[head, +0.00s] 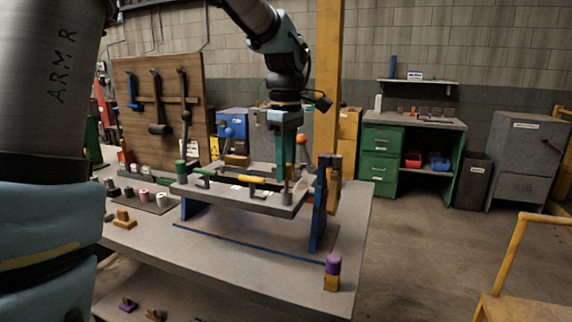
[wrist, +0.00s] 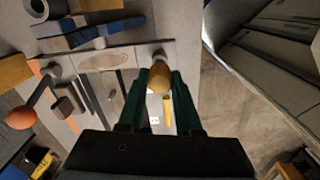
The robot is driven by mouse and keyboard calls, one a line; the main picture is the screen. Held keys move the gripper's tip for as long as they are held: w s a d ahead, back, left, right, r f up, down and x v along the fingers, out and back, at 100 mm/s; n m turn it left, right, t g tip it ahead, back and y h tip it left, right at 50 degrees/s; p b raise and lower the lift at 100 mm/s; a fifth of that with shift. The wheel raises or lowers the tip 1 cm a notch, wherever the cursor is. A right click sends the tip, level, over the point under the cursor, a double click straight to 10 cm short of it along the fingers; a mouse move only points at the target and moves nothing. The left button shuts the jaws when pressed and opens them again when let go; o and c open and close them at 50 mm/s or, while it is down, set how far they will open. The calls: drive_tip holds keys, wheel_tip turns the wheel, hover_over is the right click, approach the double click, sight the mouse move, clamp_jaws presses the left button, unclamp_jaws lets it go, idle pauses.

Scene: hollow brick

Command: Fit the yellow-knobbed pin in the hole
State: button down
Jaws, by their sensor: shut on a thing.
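My gripper (head: 287,182) points down over the right end of a raised grey plate (head: 230,196). In the wrist view its green fingers (wrist: 160,88) are closed around a yellow knob (wrist: 158,78), the head of the pin. A grey round collar (head: 286,199) stands on the plate right below the fingertips; a grey round part shows just past the knob in the wrist view (wrist: 160,56). The pin's shank is hidden, so I cannot tell whether it is inside the collar.
The plate rests on blue supports (head: 318,215). An orange ball (head: 302,139) is close behind my gripper. A purple-topped piece (head: 333,264) stands at the table's front right.

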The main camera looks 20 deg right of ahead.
drive_tip(key=shift+f+b, duration=0.7)
drive_tip(key=shift+f, duration=0.55)
idle(0.4)
drive_tip(key=c, duration=0.5)
unclamp_jaws()
wheel_tip(320, 180, up, 11)
drive_tip(key=shift+f+b, duration=0.1)
drive_tip(key=shift+b, duration=0.4)
drive_tip(key=shift+s, duration=0.1)
